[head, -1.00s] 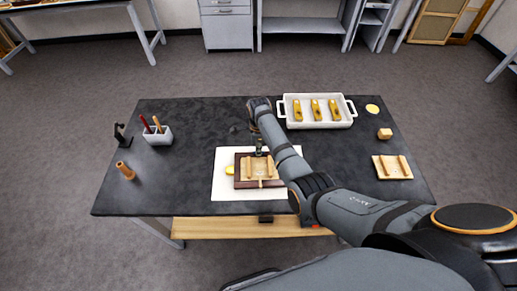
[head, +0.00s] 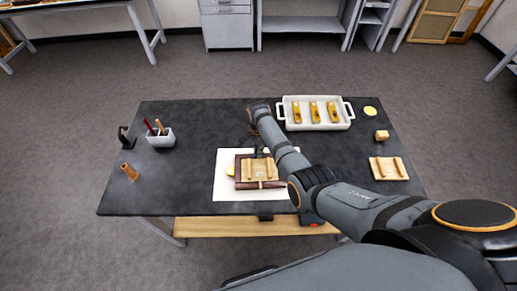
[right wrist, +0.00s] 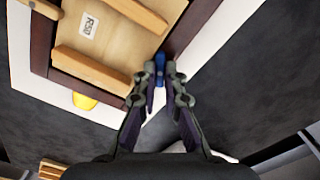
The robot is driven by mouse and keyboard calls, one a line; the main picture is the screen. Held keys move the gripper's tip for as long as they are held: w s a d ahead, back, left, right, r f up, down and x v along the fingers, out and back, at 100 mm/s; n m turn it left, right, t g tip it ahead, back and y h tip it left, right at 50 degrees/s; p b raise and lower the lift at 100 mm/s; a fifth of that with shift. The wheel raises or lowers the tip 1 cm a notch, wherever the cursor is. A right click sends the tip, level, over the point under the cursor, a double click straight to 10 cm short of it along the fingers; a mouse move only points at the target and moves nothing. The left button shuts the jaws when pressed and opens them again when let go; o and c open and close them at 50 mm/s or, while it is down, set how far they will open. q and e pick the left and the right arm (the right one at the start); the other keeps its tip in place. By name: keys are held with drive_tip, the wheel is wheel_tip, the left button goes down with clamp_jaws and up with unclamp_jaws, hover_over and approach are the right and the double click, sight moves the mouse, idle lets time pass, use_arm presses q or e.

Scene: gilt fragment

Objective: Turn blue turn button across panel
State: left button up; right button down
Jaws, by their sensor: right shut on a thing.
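The wooden panel (head: 262,170) with two raised rails lies in a dark brown frame (head: 238,172) on a white sheet (head: 222,187). In the right wrist view the panel (right wrist: 110,45) carries a small white label. The blue turn button (right wrist: 160,65) shows at the frame's edge near the panel's corner, partly hidden by the fingers. My right gripper (right wrist: 162,85) reaches over the frame and is shut on the blue turn button. In the head view the right gripper (head: 262,151) is small at the panel's far edge. My left gripper is not in view.
A white tray (head: 341,123) with several yellow pieces stands at the back right. A wooden block (head: 382,135) and a second railed panel (head: 389,169) lie right. A pen cup (head: 160,138) and wooden peg (head: 130,172) are left. A yellow disc (head: 231,171) sits beside the frame.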

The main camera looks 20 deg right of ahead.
drive_tip(key=n+p, duration=0.1)
drive_tip(key=n, duration=0.4)
drive_tip(key=shift+r+n+p, duration=0.1)
drive_tip(key=shift+n+p, duration=0.2)
drive_tip(key=n+p, duration=0.1)
drive_tip(key=n, duration=0.4)
drive_tip(key=shift+n, duration=0.4)
drive_tip(key=c, duration=1.4)
unclamp_jaws()
drive_tip(key=shift+c, duration=0.2)
